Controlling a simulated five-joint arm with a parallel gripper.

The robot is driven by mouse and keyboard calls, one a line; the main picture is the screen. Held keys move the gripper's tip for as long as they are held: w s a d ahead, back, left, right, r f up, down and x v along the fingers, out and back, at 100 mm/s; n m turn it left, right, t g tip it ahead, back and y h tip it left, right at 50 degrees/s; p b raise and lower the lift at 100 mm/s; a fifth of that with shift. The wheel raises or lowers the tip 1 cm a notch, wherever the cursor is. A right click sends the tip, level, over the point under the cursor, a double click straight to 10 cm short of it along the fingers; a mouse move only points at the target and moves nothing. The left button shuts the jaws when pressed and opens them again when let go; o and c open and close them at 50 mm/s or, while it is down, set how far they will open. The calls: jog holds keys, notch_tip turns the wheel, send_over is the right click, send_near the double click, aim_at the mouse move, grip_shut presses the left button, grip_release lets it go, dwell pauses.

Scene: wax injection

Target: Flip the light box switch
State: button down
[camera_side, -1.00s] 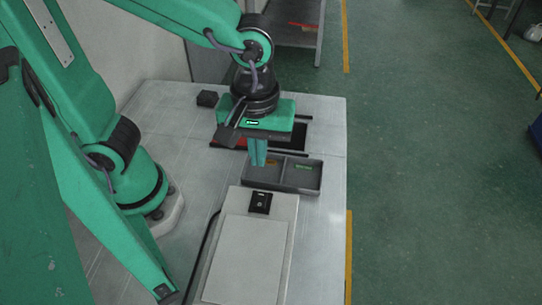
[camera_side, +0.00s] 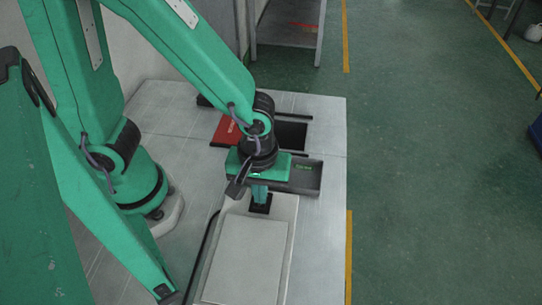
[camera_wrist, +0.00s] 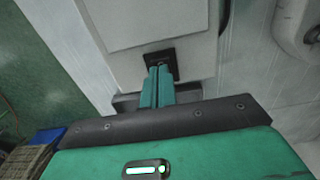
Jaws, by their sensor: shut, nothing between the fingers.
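The light box (camera_side: 281,215) lies on the table, a pale box with a flat white panel (camera_side: 243,262) on top. Its black switch (camera_side: 261,208) sits at the far end of the box, partly hidden behind my fingers in the side view. My gripper (camera_side: 260,201) is shut and empty, pointing down with its green fingertips over the switch. In the wrist view, the fingertips (camera_wrist: 159,68) overlap the near part of the black switch (camera_wrist: 160,55). I cannot tell whether they touch it.
A grey divided tray (camera_side: 306,180) stands just behind the light box, partly under my gripper. A red object (camera_side: 227,130) and a dark square opening (camera_side: 290,135) are farther back. Bare table (camera_side: 322,235) lies to the right of the light box.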

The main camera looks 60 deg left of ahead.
jog(key=shift+f, duration=0.4)
